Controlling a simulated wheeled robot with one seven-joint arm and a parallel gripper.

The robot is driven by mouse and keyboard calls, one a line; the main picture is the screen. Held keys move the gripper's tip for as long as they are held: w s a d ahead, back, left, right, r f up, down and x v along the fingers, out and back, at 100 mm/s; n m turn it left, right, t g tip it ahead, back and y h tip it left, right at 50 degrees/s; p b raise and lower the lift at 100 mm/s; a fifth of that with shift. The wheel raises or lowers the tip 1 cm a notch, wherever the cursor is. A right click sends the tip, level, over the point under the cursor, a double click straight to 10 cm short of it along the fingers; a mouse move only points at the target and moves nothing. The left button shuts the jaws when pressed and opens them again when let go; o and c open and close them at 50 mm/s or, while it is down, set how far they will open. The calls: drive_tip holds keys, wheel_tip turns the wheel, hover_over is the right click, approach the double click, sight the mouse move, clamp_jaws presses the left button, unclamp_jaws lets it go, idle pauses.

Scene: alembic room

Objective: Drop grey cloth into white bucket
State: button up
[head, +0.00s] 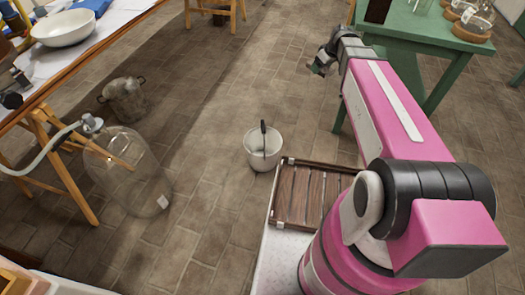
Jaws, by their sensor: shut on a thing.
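The white bucket (252,157) stands upright on the tiled floor near the middle of the head view. A dark-handled tool leans inside it. My gripper (319,67) is at the end of my pink arm, above the floor, farther back and to the right of the bucket. It is shut on a small greyish thing at its fingertips, which I take to be the grey cloth. The cloth's shape is too small and too hidden by the gripper to make out. The gripper is well apart from the bucket.
A green table (432,47) with glassware stands at right, close to my arm. A large glass bottle (130,175) and a metal pot (125,100) stand on the floor at left, near a wooden-legged table (75,62). Floor around the bucket's left and back is clear.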

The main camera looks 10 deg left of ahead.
drive_tip(key=s+a+f+n+g, duration=0.3)
drive_tip(key=a+f+n, duration=0.5)
drive_tip(key=f, duration=0.5)
drive_tip(key=s+a+f+n+g, duration=0.2)
drive_tip(key=s+a+f+n, duration=0.3)
drive_tip(key=a+f, duration=0.8)
drive_tip(key=n, duration=0.3)
drive_tip(key=shift+a+g, duration=0.25)
drive_tip(key=shift+g, duration=0.15)
drive_tip(key=o, duration=0.9)
drive_tip(key=shift+v, duration=5.45)
drive_tip(key=shift+w, duration=0.1)
